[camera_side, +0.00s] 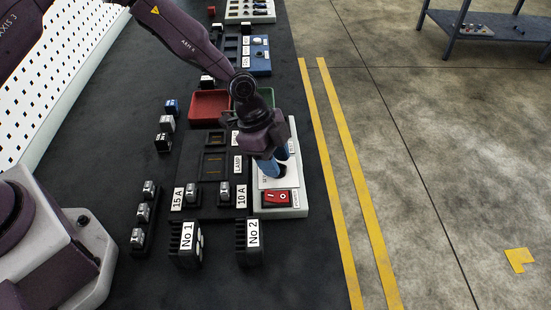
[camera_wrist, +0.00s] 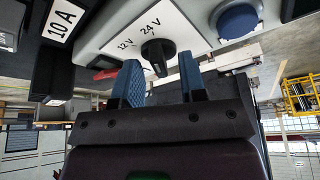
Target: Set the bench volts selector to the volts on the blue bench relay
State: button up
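The bench volts selector (camera_wrist: 157,52) is a black knob on a pale panel, marked 12 V and 24 V; I cannot tell surely which mark it points to. My gripper (camera_wrist: 162,78) has blue fingers, spread open on either side of the knob, with a gap to it visible. In the side view my gripper (camera_side: 276,165) is over the white panel (camera_side: 300,205) and hides the knob. A blue-topped relay (camera_side: 171,106) stands on the dark bench, left of the trays; its print is too small to read.
A red rocker switch (camera_side: 277,198) is at the panel's near end. A white relay (camera_side: 167,123) and a black one (camera_side: 162,141) stand near the blue one. A red tray (camera_side: 208,106) is behind. Racks No 1 (camera_side: 186,250) and No 2 (camera_side: 250,250) are in front.

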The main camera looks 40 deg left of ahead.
jog(key=shift+d+f, duration=0.1)
jog(key=shift+f, duration=0.1)
grip_shut()
jog(key=shift+n, duration=0.3)
jog(key=n+t, duration=0.1)
jog(key=n, duration=0.1)
jog(key=n+t+y, duration=0.1)
jog(key=n, duration=0.2)
jog(key=shift+s+d+r, duration=0.1)
jog(key=shift+s, duration=0.05)
jog(key=n+y, duration=0.1)
jog(key=n, duration=0.2)
jog(key=n+t+y, duration=0.1)
jog(key=n, duration=0.2)
jog(key=shift+n, duration=0.3)
dwell(0.4)
grip_release()
